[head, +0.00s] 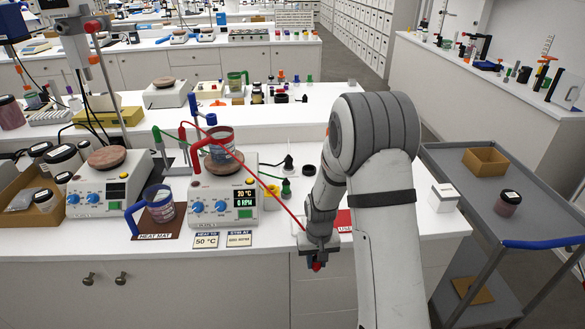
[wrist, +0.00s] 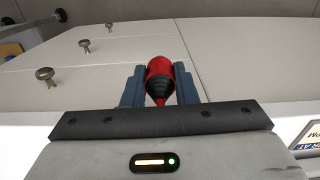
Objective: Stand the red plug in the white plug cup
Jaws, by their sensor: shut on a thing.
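The red plug (wrist: 159,78) has a dark ribbed end and sits between the two fingers of my gripper (wrist: 159,88) in the wrist view. My gripper (head: 317,258) is shut on it, and the plug's red tip (head: 317,267) shows below the fingers in the head view, in front of the bench's front edge. A red cable (head: 270,187) runs from the stand behind the hotplate towards my gripper. A small pale holder (head: 288,171) with a dark plug stands behind the green plug (head: 286,188); I cannot tell for sure whether it is the white plug cup.
A hotplate (head: 222,208) carrying a beaker stands left of my gripper. A yellow cup (head: 271,195), a black ring (head: 309,170) and label cards (head: 206,241) are nearby. A white box (head: 445,197) is at the bench's right end. Drawer fronts (wrist: 105,65) fill the wrist view's background.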

